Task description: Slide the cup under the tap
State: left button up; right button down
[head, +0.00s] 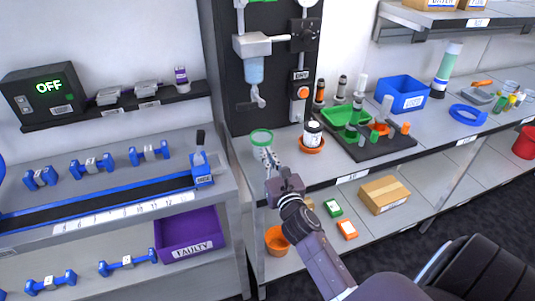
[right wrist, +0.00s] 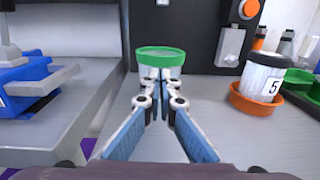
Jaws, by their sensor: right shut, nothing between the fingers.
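The cup (head: 262,139), clear with a green rim, stands upright on the grey counter in front of the black panel. It also shows in the right wrist view (right wrist: 161,55), straight ahead of the fingers. The tap (head: 257,97) hangs on the panel above and behind the cup, under a blue-tinted container. I cannot tell if the cup is directly beneath it. My right gripper (head: 266,154) is shut and empty, its fingertips (right wrist: 161,78) at the cup's near side. Whether they touch it is unclear. My left gripper is out of view.
An orange dish (head: 312,149) with a black-lidded jar (head: 312,131) marked 5 stands right of the cup. A black tray (head: 385,149) of small items lies farther right. A blue-railed bench (head: 100,205) with dumbbell-shaped weights is at the left. Bare counter lies in front of the cup.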

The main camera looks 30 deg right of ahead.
aim_at(259, 137)
jog(key=shift+w, duration=0.2)
jog(key=x, duration=0.7)
jog(key=shift+w+d+b, duration=0.1)
jog(key=shift+b, duration=0.3)
jog(key=shift+f, duration=0.1)
